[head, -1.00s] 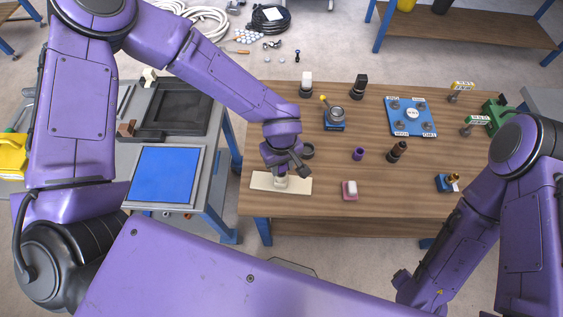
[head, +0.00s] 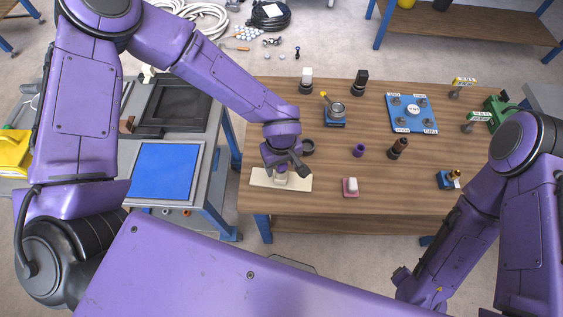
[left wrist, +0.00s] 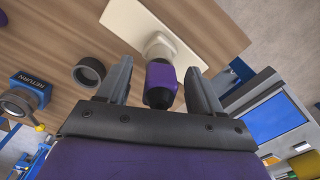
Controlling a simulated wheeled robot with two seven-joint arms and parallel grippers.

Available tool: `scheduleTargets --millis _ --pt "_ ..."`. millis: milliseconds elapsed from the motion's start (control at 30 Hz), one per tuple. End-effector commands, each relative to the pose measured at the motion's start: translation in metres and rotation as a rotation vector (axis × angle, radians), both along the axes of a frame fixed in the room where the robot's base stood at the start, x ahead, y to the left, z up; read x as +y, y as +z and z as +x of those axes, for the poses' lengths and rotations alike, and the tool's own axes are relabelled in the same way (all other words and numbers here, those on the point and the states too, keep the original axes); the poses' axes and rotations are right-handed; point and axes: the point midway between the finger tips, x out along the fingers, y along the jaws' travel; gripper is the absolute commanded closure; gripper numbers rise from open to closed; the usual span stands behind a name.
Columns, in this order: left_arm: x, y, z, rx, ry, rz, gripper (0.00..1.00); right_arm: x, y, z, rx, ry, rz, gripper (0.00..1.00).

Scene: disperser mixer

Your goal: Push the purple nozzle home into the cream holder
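The purple nozzle (left wrist: 161,80) stands in the cream holder (left wrist: 159,46) in the left wrist view, with its dark end towards my wrist. I cannot tell how deep it sits. The holder's flat cream plate (head: 262,179) lies at the table's front left in the head view. My left gripper (left wrist: 156,70) is open, with one finger on each side of the nozzle and a gap showing at both. In the head view my left gripper (head: 281,168) is above the holder and hides most of the nozzle. My right gripper's fingers do not show.
A dark ring (head: 308,147) lies just behind the holder. A purple cylinder (head: 359,150), a brown-black bottle-like part (head: 398,148) and a pink block with a white top (head: 351,187) stand to the right. The blue plate (head: 412,114) is further back.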

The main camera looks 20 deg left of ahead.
Motion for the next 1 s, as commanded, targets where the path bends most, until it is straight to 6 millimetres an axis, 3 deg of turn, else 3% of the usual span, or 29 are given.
scheduleTargets --millis 233,633,1000 --pt "0.000 0.011 0.001 -0.003 0.002 -0.002 0.34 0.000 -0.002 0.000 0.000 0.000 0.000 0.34" --pt "0.000 0.095 0.001 -0.003 0.001 -0.002 0.34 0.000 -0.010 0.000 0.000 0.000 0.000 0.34" --pt "0.000 0.106 0.000 0.000 0.000 0.000 0.34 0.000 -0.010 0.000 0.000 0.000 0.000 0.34"
